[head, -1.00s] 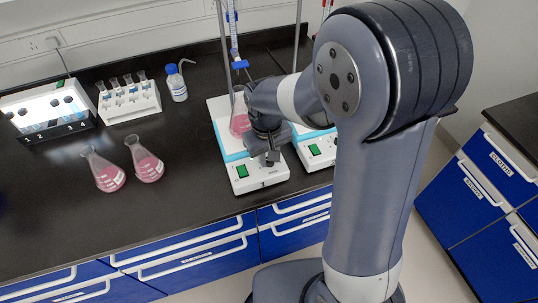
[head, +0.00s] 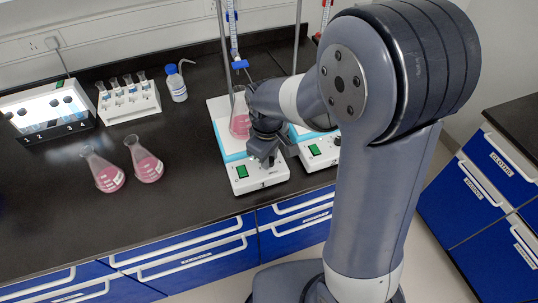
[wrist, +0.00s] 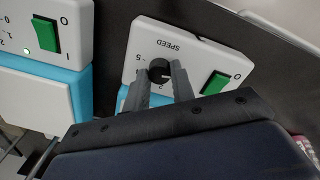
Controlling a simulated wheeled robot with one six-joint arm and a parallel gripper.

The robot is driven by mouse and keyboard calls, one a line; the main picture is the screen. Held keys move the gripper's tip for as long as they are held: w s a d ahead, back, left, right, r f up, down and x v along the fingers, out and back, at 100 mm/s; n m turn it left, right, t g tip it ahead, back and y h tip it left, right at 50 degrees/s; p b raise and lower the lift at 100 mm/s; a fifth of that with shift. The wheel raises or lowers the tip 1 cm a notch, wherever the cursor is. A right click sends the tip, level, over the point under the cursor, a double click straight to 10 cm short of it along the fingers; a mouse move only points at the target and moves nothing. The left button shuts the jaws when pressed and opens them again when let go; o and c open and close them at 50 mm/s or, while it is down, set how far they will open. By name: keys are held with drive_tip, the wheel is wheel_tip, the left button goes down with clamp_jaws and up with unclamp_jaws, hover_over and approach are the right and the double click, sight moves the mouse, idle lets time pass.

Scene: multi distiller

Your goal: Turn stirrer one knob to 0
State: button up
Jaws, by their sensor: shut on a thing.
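Stirrer one, the left stirrer with a white body and blue band (head: 262,182), stands near the bench's front edge, with a "1" on its front. Its black round speed knob (wrist: 158,69) shows in the wrist view, upside down, below the word SPEED. My gripper (wrist: 162,78) has its two grey fingers around the knob, shut on it. The knob's pointer setting is not clear. The green switch (wrist: 215,86) sits beside the knob.
A flask of pink liquid (head: 240,122) stands on stirrer one beneath a burette. The second stirrer (head: 318,152) is close on the right. Two pink flasks (head: 104,174) (head: 147,164) stand left on the bench. Racks and a bottle (head: 176,84) are further back.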

drive_tip(key=o, duration=1)
drive_tip(key=shift+r, duration=0.15)
wheel_tip(320, 180, up, 11)
drive_tip(key=shift+s+a+f, duration=0.15)
drive_tip(key=shift+f, duration=0.05)
drive_tip(key=f, duration=1.1)
drive_tip(key=shift+d, duration=0.2)
drive_tip(key=shift+w, duration=0.2)
